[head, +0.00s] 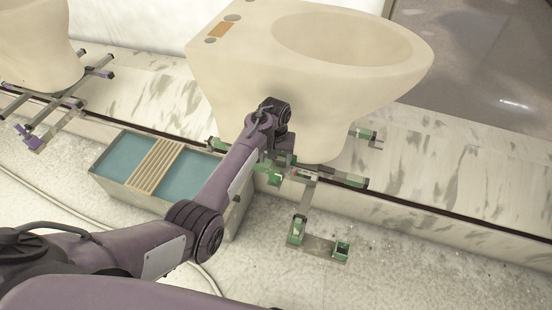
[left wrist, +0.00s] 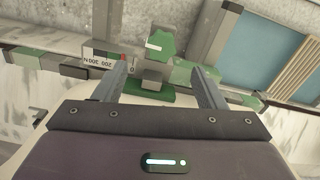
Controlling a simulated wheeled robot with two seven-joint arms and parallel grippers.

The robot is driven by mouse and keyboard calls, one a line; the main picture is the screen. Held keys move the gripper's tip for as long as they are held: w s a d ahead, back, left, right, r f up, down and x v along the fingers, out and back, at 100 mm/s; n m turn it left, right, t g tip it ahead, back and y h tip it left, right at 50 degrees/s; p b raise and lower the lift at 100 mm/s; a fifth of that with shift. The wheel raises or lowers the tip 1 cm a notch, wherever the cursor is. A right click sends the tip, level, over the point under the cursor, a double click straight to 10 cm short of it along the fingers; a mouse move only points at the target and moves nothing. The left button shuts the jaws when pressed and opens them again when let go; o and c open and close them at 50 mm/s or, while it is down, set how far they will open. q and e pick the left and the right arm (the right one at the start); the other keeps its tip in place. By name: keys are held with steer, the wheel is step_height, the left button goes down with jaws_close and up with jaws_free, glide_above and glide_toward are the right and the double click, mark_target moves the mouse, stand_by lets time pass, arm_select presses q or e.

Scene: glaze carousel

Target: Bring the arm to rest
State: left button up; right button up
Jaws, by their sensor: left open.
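My left arm (head: 185,230) reaches in from the lower left to the fixture under the large cream toilet bowl (head: 300,70). My left gripper (head: 285,162) is partly hidden there by its own wrist. In the left wrist view its two fingers (left wrist: 160,78) are spread apart with nothing held between them. A green star-shaped knob (left wrist: 161,42) on a grey block lies just beyond the fingertips, in line with the gap. A scale strip (left wrist: 103,60) marked with numbers is beside the left finger. My right gripper is not in view.
A trough (head: 112,165) with blue-green liquid and a slatted wooden rack (head: 158,167) stands just left of the gripper. Green-tipped fixture arms (head: 318,248) stick out in front. A second bowl (head: 38,45) on purple-tipped arms is at far left. Speckled floor lies clear at lower right.

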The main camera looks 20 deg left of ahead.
arm_select(q)
steer(key=s+a+f+m+p, duration=0.1)
steer(key=s+a+f+p, duration=0.1)
steer(key=s+f, duration=1.9)
steer(key=s+a+f+m, duration=0.1)
steer(key=s+f, duration=0.3)
steer(key=s, duration=0.5)
steer(key=s+a+f+m, duration=0.1)
steer(key=s+f, duration=0.3)
steer(key=s, duration=0.6)
steer(key=s+a+f+t, duration=0.1)
steer(key=s+f, duration=0.3)
steer(key=s, duration=0.5)
steer(key=shift+s+a+f+m+p, duration=0.2)
steer(key=shift+s+a+m+p, duration=0.1)
steer(key=shift+a+m+p, duration=0.15)
steer(key=shift+w, duration=0.1)
